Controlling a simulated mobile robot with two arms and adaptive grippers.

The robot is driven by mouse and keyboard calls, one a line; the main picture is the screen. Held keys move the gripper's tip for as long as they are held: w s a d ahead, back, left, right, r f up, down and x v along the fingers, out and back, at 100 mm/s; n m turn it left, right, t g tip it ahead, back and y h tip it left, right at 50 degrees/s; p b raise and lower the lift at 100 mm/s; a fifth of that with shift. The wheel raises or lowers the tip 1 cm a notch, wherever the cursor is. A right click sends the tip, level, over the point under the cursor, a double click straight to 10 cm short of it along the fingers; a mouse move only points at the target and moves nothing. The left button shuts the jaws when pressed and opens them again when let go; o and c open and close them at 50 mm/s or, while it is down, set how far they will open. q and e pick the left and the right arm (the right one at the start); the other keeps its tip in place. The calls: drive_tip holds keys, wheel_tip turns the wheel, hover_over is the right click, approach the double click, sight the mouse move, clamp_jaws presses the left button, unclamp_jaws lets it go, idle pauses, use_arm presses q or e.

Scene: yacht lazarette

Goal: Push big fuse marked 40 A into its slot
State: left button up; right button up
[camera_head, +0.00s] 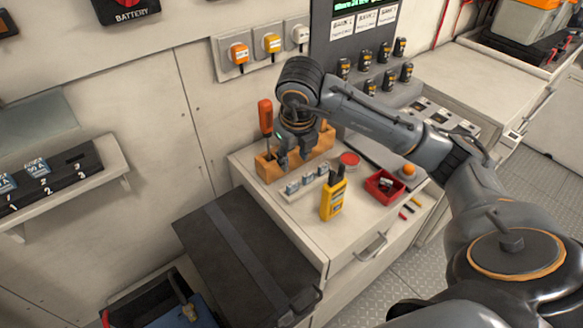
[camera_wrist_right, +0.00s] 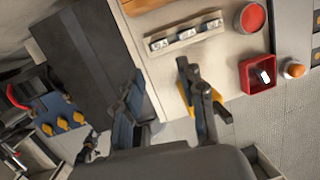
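Three small pale fuses (camera_head: 308,179) sit in a row on a light rack (camera_head: 286,195) on the cabinet top. They also show in the wrist view (camera_wrist_right: 187,34), where their markings are too small to read, so I cannot tell which is 40 A. A black fuse holder (camera_head: 80,180) numbered 1, 2, 3 is on the left shelf. Blue-and-white fuses show at 1 and 2; position 3 looks dark and empty. My right gripper (camera_head: 295,160) hovers above the cabinet near the wooden block. In the wrist view (camera_wrist_right: 163,100) its fingers are apart with nothing between. My left gripper is out of view.
A wooden block (camera_head: 268,172) with an orange-handled screwdriver (camera_head: 265,115) stands behind the rack. A yellow meter (camera_head: 332,202), red dish (camera_head: 349,160), red tray (camera_head: 374,191) and orange button (camera_head: 409,170) crowd the right. A dark case (camera_head: 225,270) stands in front, left.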

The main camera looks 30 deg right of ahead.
drive_tip(key=p, duration=0.1)
hover_over(292, 184)
drive_tip(key=s, duration=0.2)
drive_tip(key=f, duration=0.7)
drive_tip(key=shift+w+a, duration=0.2)
drive_tip(key=shift+f, duration=0.2)
drive_tip(key=shift+w+f+p, duration=0.1)
drive_tip(key=shift+f+p, duration=0.15)
drive_tip(key=shift+p, duration=0.3)
drive_tip(key=p+x, duration=0.1)
drive_tip(key=x, duration=0.3)
drive_tip(key=shift+w+f, duration=0.15)
drive_tip(key=shift+f, duration=0.05)
drive_tip(key=shift+a, duration=0.1)
drive_tip(key=c, duration=0.5)
